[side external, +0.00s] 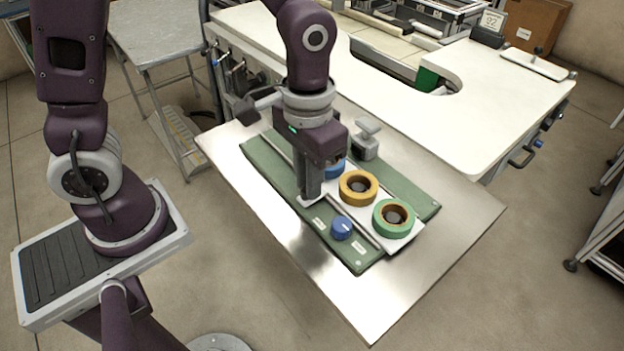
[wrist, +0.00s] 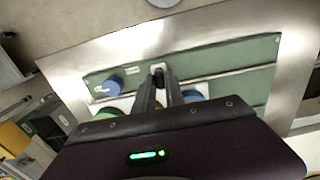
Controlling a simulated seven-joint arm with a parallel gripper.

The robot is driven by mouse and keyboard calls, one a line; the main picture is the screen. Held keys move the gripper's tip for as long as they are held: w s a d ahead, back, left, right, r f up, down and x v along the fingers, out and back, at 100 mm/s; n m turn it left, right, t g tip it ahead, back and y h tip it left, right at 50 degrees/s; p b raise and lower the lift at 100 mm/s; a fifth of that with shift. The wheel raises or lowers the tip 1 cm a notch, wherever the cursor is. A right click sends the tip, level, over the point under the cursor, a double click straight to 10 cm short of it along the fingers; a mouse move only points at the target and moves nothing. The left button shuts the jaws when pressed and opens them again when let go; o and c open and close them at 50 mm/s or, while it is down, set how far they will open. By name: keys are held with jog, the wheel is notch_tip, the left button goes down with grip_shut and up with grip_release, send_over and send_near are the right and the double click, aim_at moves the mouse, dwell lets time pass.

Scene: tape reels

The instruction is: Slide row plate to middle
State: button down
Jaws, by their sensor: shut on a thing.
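The white row plate (side external: 408,246) lies on a green base board (side external: 268,162) and carries a row of tape reels. A green reel (side external: 394,218) is at the right end, a yellow reel (side external: 358,187) beside it, and a blue reel (side external: 338,169) is partly hidden behind my gripper. My gripper (side external: 309,197) points down at the near side of the row, its fingers closed at a small white part of the plate. The wrist view shows the gripper fingertips (wrist: 159,74) close together there. The fingers hide the exact contact.
A blue knob (side external: 341,228) stands on the board's front strip between white labels, right of my gripper. A grey device (side external: 366,140) stands behind the reels. Bare metal table (side external: 455,215) is free at right. A white counter (side external: 430,120) lies behind.

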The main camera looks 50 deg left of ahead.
jog(key=a, duration=0.7)
jog(key=shift+w+a, duration=0.1)
jog(key=shift+w, duration=0.05)
jog(key=c, duration=1.4)
grip_release()
notch_tip(320, 180, up, 7)
jog(key=shift+r, duration=0.15)
